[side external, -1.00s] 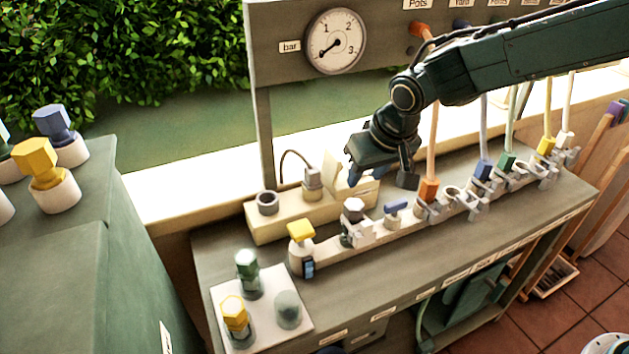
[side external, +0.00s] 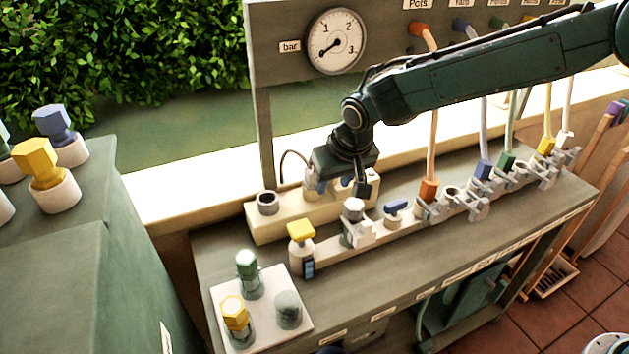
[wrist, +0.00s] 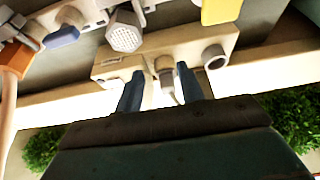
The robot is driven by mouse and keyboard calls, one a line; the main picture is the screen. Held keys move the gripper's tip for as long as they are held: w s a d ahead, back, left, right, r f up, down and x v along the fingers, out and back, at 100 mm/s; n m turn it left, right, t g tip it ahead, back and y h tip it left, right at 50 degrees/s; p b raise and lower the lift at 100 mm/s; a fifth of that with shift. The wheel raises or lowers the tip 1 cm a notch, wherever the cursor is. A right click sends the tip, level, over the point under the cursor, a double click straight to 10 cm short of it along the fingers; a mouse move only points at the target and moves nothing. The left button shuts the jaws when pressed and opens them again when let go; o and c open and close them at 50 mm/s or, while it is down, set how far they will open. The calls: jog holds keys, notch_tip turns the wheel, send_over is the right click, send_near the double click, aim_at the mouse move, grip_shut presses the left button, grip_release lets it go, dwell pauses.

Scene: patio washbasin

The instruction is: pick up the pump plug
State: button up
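The pump plug, a grey plug with a thin dark cable, stands in the middle of a cream socket block (side external: 262,229). In the wrist view the plug (wrist: 166,73) shows between and beyond the two fingers. In the side view it is mostly hidden behind my gripper. My gripper (wrist: 160,88) is open and empty, its dark blue fingers on either side of the plug with gaps left. In the side view my gripper (side external: 338,185) is low over the right part of the block. I cannot tell whether the fingertips reach down to the plug's height.
An empty round socket (side external: 268,202) is at the block's left end. A white tray (side external: 268,325) holds several small posts. Hoses hang to the right.

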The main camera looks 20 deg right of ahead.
send_over(312, 179)
jog(key=shift+s+d, duration=0.4)
jog(key=shift+d, duration=0.05)
jog(key=shift+w, duration=0.1)
jog(key=shift+w, duration=0.15)
jog(key=shift+x, duration=2.5)
jog(key=c, duration=0.8)
